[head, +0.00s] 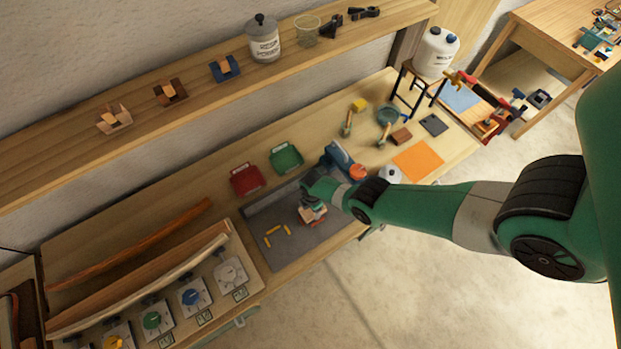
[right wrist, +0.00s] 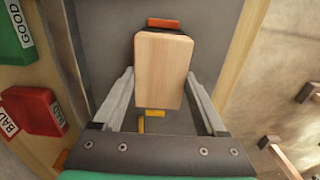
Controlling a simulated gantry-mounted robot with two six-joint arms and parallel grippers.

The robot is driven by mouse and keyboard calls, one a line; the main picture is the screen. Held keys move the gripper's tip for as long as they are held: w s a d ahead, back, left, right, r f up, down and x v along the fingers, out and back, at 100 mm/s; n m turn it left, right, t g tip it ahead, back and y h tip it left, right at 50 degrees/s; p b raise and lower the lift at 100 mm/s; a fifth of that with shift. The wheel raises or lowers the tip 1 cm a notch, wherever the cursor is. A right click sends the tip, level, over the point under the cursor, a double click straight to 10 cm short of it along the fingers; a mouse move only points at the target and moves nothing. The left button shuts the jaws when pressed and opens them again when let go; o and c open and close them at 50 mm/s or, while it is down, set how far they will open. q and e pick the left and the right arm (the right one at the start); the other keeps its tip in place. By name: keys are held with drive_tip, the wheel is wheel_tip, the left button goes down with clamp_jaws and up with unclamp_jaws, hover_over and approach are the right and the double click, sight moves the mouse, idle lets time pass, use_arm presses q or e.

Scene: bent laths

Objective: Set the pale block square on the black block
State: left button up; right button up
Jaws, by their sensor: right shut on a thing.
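The pale block (right wrist: 163,62) is a light wood block between the two fingers of my right gripper (right wrist: 160,78) in the right wrist view. In the head view my right gripper (head: 313,208) is low over the dark grey mat, with the pale block (head: 312,214) at its tip. I cannot tell whether the block touches anything below. An orange-red piece (right wrist: 163,23) shows just past the block's far end. I cannot make out the black block for certain; it may be hidden under the pale block or my gripper. My left gripper is out of view.
Several yellow pieces (head: 268,238) lie on the grey mat (head: 300,240). A red tray (head: 245,179) and a green tray (head: 286,157) stand behind it. A blue tool (head: 343,158) is close to my right wrist. Curved laths (head: 140,280) lie at left.

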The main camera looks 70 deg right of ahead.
drive_tip(key=shift+f+b, duration=0.6)
drive_tip(key=shift+f, duration=0.05)
idle(0.3)
drive_tip(key=o, duration=1.3)
drive_tip(key=shift+o, duration=0.2)
drive_tip(key=shift+r, duration=0.1)
